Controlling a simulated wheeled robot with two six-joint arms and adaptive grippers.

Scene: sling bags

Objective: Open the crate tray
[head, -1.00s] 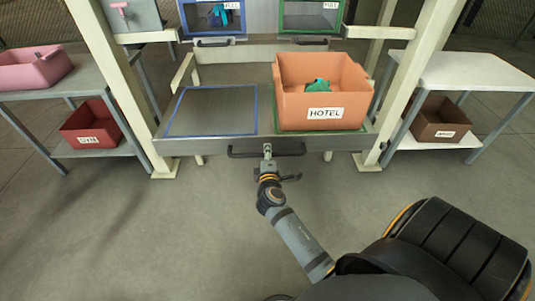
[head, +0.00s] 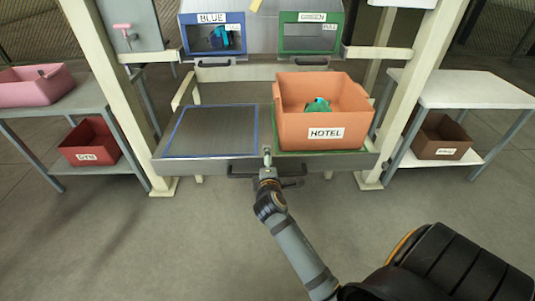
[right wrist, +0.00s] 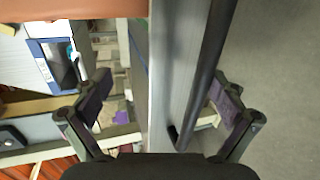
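The crate tray (head: 215,143) is a grey shelf with a blue-outlined left half and a green-outlined right half. It stands out at the front of the cream frame. Its dark handle bar (head: 240,176) runs along the front edge and also shows in the right wrist view (right wrist: 207,65). My right gripper (head: 267,158) is at the tray's front edge by the handle. In the right wrist view its fingers (right wrist: 165,95) are spread, with the handle and tray front between them. I cannot tell whether they touch. My left gripper is not in view.
An orange HOTEL crate (head: 325,118) with a teal item stands on the tray's right half. BLUE (head: 213,37) and GREEN (head: 311,34) bins sit above. Frame posts (head: 115,105) flank the tray, with side tables left and right (head: 470,90). The floor in front is clear.

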